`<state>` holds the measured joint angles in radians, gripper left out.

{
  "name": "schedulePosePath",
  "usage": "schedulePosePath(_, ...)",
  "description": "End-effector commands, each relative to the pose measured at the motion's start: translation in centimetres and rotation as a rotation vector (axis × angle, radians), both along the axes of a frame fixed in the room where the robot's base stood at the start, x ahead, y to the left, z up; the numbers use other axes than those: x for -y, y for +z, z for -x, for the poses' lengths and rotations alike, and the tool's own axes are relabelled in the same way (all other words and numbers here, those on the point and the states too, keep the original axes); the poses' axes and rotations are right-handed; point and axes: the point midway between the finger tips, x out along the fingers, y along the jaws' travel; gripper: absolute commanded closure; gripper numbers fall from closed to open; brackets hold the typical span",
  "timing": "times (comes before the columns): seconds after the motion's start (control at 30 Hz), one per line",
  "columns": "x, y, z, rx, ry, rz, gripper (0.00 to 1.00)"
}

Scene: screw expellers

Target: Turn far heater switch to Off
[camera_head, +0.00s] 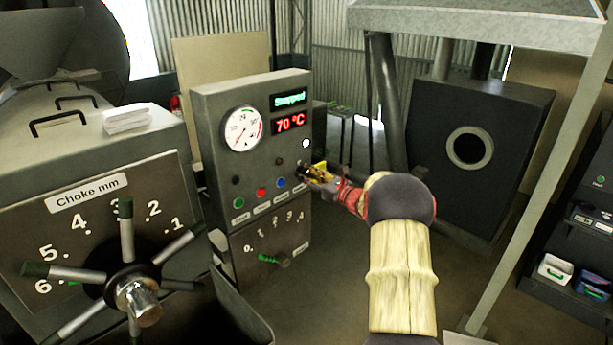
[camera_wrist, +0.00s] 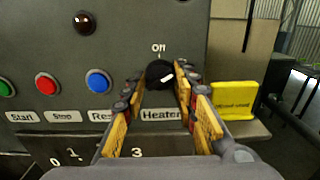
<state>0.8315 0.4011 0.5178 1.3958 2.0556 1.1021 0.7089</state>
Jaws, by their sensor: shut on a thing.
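The heater switch (camera_wrist: 160,75) is a round black knob with a white mark on the grey control panel (camera_head: 211,100). In the wrist view it sits above the "Heater" label (camera_wrist: 161,115) and under a short word that looks like "Off" or "On". Its white mark points right and slightly up, not straight at that word. My gripper (camera_wrist: 165,85) has its yellow fingers on both sides of the knob and is shut on it. In the head view my gripper (camera_head: 312,173) is at the panel's right side and mostly hides the knob.
A row of buttons, including red (camera_wrist: 46,83) and blue (camera_wrist: 97,82), lies left of the knob. A yellow block (camera_wrist: 235,98) stands to its right. A lower lever (camera_head: 283,262) sits below. The displays read "Stopped" (camera_head: 290,99) and 70 °C (camera_head: 290,123).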

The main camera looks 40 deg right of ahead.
Motion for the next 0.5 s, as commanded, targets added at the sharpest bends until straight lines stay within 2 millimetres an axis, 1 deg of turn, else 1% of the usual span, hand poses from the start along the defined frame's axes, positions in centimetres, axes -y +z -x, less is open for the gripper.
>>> schedulePosePath(0.27, 0.01, -0.09, 0.0, 0.003, 0.0, 0.024, 0.96)
schedulePosePath(0.5, 0.03, -0.38, 0.0, 0.013, 0.0, 0.141, 0.96)
